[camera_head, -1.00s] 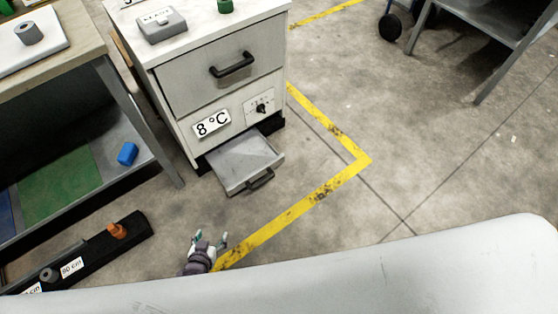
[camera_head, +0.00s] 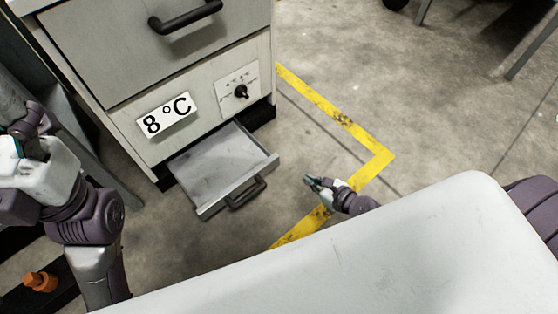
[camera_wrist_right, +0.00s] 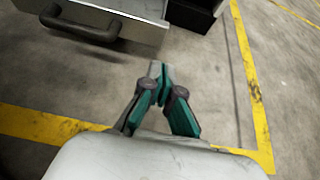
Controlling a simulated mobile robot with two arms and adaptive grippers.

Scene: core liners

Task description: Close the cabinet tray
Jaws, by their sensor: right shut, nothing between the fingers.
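The cabinet tray (camera_head: 213,167) is a shallow, empty grey drawer at the foot of the white cabinet (camera_head: 140,80). It stands pulled out, with a dark bar handle (camera_head: 246,193) on its front. My right gripper (camera_head: 308,180) is shut and empty, to the right of the tray front and apart from it. In the right wrist view the shut fingertips (camera_wrist_right: 160,70) point toward the floor, with the tray front and handle (camera_wrist_right: 80,24) at upper left. My left arm is at the left edge; its gripper (camera_head: 14,140) shows only partly, and its fingers are unclear.
An upper drawer with a dark handle (camera_head: 186,17) is shut. An "8 °C" label (camera_head: 167,115) and a black knob (camera_head: 241,92) are above the tray. Yellow floor tape (camera_head: 340,118) runs to the right. The floor around the tray front is clear.

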